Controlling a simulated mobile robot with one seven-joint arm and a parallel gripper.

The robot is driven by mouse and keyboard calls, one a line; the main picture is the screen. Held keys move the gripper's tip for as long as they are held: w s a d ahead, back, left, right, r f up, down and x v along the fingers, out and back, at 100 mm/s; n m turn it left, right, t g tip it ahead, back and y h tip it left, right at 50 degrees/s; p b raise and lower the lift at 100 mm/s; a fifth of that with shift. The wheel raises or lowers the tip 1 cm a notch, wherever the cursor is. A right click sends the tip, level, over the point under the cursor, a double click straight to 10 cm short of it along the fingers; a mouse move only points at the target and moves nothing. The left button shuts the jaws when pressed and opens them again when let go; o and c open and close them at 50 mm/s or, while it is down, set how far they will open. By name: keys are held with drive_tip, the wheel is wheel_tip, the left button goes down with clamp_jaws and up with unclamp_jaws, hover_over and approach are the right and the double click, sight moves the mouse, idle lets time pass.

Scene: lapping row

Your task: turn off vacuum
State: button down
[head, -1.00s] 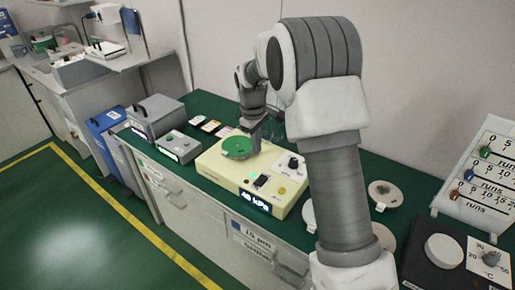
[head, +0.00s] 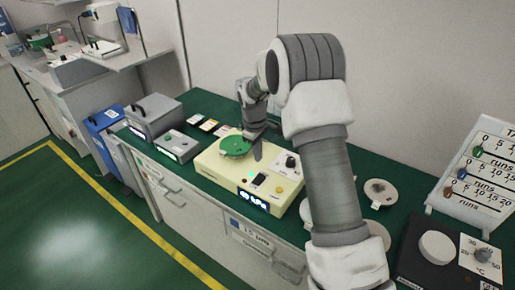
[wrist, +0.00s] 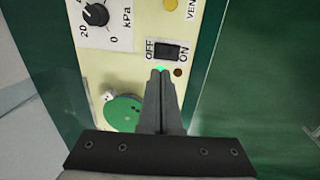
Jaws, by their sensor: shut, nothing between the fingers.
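The cream vacuum unit (head: 222,170) sits on the green bench, with a lit blue kPa display (head: 253,201) on its front. Its black rocker switch (wrist: 168,51) lies between the OFF and ON labels in the wrist view and also shows in the head view (head: 259,180). I cannot tell which side is pressed. A green lamp (wrist: 160,70) glows beside the switch. My gripper (wrist: 161,72) is shut and empty, fingertips pointing at the panel just short of the switch; contact with the panel cannot be told. It also shows in the head view (head: 257,158).
On the unit are a green disc (head: 235,146), a black kPa knob (wrist: 97,14) and a yellow button (wrist: 171,5). A grey box (head: 154,115) stands to the left. Round plates (head: 381,192) and a hotplate (head: 440,248) are to the right.

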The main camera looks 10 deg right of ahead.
sight(260, 176)
drive_tip(key=f, duration=0.8)
drive_tip(key=shift+w+d+f, duration=0.3)
drive_tip(key=shift+w+d, duration=0.05)
drive_tip(key=shift+w, duration=0.05)
drive_tip(key=shift+f, duration=0.15)
drive_tip(key=shift+f, duration=0.2)
drive_tip(key=shift+r, duration=0.15)
drive_tip(key=shift+s+a, duration=0.55)
